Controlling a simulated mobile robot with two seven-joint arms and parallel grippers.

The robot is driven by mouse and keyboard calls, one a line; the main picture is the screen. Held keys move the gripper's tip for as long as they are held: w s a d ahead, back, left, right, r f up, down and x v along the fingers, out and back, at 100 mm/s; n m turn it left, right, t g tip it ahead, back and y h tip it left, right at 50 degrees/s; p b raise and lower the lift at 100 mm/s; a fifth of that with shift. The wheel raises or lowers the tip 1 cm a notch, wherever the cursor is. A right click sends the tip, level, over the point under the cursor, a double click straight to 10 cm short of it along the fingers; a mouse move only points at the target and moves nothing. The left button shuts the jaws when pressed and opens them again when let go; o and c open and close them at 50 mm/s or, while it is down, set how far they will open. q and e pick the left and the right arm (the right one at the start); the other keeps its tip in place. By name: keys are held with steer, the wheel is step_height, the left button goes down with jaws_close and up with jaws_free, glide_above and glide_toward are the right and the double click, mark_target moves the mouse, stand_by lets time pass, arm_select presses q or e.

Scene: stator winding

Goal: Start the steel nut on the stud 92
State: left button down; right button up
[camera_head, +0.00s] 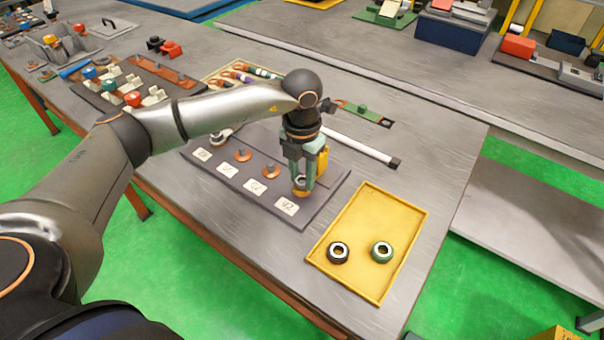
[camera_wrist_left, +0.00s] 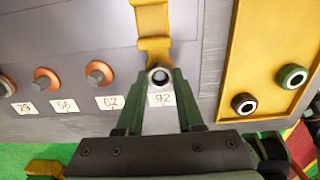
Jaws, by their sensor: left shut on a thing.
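My left gripper (camera_head: 301,183) is shut on the steel nut, a small silver ring (camera_wrist_left: 159,76) that shows between the green fingertips in the left wrist view. It points down at the end of the dark board (camera_head: 322,199), just behind the label 92 (camera_head: 287,206). A yellow, bent strip (camera_wrist_left: 153,35) runs up to the fingertips; part of it shows beside the gripper in the head view (camera_head: 322,160). Stud 92 is hidden by the nut and fingers, so I cannot tell whether the nut touches it. My right gripper is not in view.
Neighbouring studs with copper-coloured rings, such as the one at label 62 (camera_wrist_left: 98,73), stand left along the board. A yellow tray (camera_head: 389,198) on the right holds a dark nut (camera_head: 338,252) and a green nut (camera_head: 382,251). A white rod (camera_head: 358,145) lies behind.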

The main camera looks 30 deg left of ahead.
arm_select(q)
steer(key=shift+s+f, duration=0.1)
steer(key=shift+f, duration=0.1)
steer(key=m+b, duration=0.1)
steer(key=m, duration=0.1)
steer(key=shift+f+m, duration=0.15)
steer(key=shift+m, duration=0.25)
steer(key=m+b, duration=0.1)
steer(key=m, duration=0.2)
steer(key=shift+m, duration=0.3)
steer(key=c, duration=0.8)
jaws_free()
steer(key=shift+c, duration=0.2)
steer(key=o, duration=0.4)
steer(key=shift+r, duration=0.2)
steer(key=shift+r, duration=0.1)
steer(key=shift+r+p, duration=2.1)
steer(key=shift+r, duration=1.4)
